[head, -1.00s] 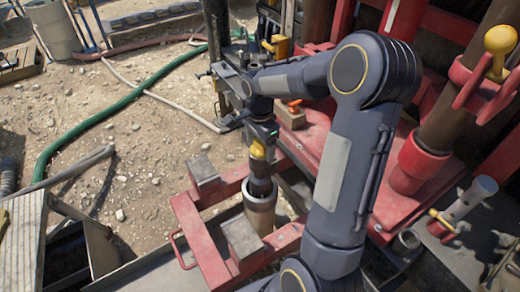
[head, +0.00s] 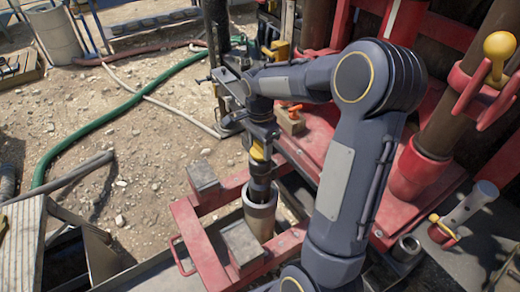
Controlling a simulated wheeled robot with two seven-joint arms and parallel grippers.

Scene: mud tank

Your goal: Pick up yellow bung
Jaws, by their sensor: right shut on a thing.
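My right gripper (head: 260,182) points straight down over the mouth of an upright grey-brown pipe (head: 262,218) in the middle of the head view. The pipe stands within a red frame. The gripper is shut on the yellow bung at the pipe's mouth; its fingers and the pipe rim hide most of the bung. A yellow patch shows higher on the gripper, and I cannot tell whether it belongs to the gripper itself. I cannot tell whether the bung is clear of the pipe. My left gripper is not in view.
The red frame (head: 207,240) carries grey blocks (head: 243,245) close around the pipe. Red machinery and a yellow-knobbed lever (head: 498,47) stand at the right. A green hose (head: 110,120) crosses the open dirt at the left. A wooden plank (head: 22,250) lies at the lower left.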

